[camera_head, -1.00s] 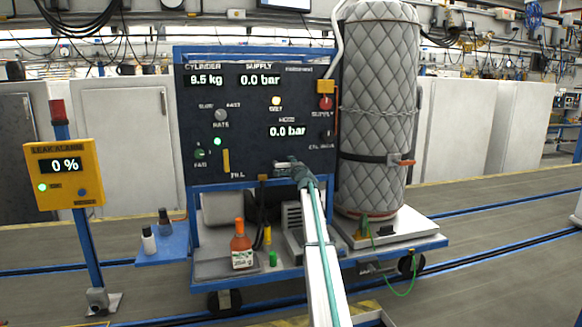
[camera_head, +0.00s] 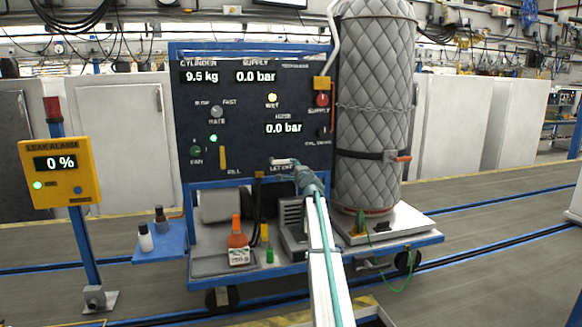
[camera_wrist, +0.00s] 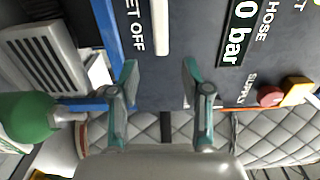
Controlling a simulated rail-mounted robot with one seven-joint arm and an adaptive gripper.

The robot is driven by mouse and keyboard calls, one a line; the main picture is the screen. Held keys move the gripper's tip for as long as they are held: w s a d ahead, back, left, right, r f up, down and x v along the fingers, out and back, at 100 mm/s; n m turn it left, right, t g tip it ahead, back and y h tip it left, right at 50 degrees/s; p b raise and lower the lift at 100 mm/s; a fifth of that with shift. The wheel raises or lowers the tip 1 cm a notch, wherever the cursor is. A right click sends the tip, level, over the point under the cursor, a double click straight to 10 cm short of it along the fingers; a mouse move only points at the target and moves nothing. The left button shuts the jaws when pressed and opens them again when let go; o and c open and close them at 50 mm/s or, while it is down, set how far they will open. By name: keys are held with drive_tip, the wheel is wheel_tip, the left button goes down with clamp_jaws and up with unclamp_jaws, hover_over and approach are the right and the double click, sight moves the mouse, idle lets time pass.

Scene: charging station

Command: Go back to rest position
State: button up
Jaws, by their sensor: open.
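My gripper (camera_head: 304,178) is in front of the lower right of the dark control panel (camera_head: 205,125). In the wrist view its two teal-tipped fingers (camera_wrist: 160,75) are spread apart with nothing between them. A pale lever (camera_head: 283,161) by the "LET OFF" label is just beyond the fingers; it also shows in the wrist view (camera_wrist: 160,25), apart from the fingertips. My arm stretches from the bottom of the head view up to the panel and hides part of the cart.
A quilted grey cylinder (camera_head: 372,110) stands close right of the panel. The blue cart (camera_head: 210,283) holds an orange bottle (camera_head: 238,243) and a grey vented box (camera_head: 291,216). A yellow leak alarm (camera_head: 60,185) stands left. A green rounded object (camera_wrist: 25,115) is near my gripper.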

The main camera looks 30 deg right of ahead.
drive_tip(key=shift+v, duration=0.95)
